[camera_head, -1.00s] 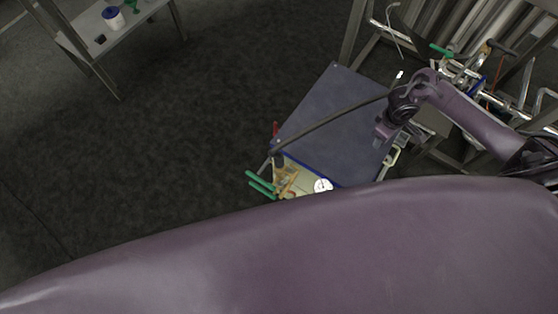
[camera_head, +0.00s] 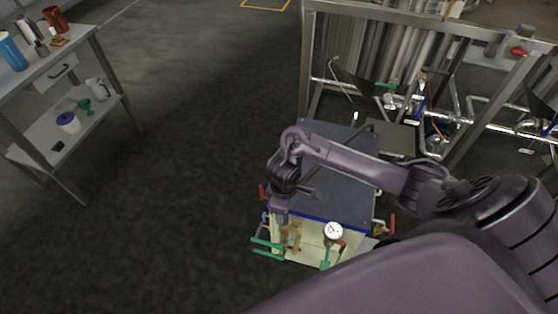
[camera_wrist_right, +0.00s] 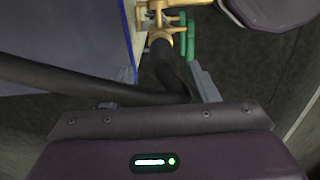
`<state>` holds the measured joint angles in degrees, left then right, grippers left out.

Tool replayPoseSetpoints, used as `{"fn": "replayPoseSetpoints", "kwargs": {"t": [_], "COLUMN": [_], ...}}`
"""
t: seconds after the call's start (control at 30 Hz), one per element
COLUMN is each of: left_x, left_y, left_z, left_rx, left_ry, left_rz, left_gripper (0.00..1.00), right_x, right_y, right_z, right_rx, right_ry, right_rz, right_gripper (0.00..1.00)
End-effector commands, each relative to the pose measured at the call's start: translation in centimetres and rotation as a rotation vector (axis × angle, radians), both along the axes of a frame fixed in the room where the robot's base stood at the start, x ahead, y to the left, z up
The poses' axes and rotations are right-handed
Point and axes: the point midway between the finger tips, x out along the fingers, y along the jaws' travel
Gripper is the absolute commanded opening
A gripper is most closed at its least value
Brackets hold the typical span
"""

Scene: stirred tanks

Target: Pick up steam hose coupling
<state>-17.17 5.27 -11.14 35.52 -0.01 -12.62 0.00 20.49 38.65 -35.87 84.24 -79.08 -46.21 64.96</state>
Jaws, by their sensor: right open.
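My right gripper (camera_head: 279,212) is above the front left corner of a blue-topped cart (camera_head: 335,170). In the right wrist view the gripper (camera_wrist_right: 165,80) is open. A dark hose end, apparently the steam hose coupling (camera_wrist_right: 163,62), lies between its fingers and meets brass fittings (camera_wrist_right: 160,20). I cannot tell whether the fingers touch it. The black hose (camera_wrist_right: 75,85) bends away to the left. In the head view my gripper mostly hides the coupling; brass fittings (camera_head: 293,237) show beside it. My left gripper is not in view.
Green handles (camera_head: 267,248) stick out at the cart's front left, and a round gauge (camera_head: 333,231) stands at its front. A steel frame with pipes (camera_head: 420,100) is behind and right. A shelved table (camera_head: 65,75) stands far left. The floor between is clear.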

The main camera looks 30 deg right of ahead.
Motion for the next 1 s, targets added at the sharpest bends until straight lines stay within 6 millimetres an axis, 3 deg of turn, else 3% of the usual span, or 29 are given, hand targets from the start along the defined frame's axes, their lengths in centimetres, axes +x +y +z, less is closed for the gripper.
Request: {"fn": "replayPoseSetpoints", "kwargs": {"t": [0.1, 0.2, 0.4, 0.63, 1.0], "left_x": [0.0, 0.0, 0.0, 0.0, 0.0], "left_y": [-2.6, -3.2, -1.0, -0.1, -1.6], "left_z": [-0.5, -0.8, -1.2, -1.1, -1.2], "left_rx": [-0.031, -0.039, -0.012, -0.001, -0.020], "left_ry": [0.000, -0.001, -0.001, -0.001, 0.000], "left_rz": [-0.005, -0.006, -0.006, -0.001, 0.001], "left_gripper": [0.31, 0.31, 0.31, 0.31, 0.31], "right_x": [-0.2, -0.5, -0.3, -0.3, -0.3], "right_y": [0.0, -0.2, -0.2, -0.2, -0.2], "right_z": [-1.7, -3.3, -5.2, -5.3, -5.2], "right_rx": [0.000, 0.000, 0.000, 0.001, 0.001], "right_ry": [0.001, 0.003, -0.001, -0.002, -0.002], "right_rz": [-0.001, 0.000, 0.000, 0.001, 0.001], "right_gripper": [0.54, 0.54, 0.54, 0.54, 0.07]}}
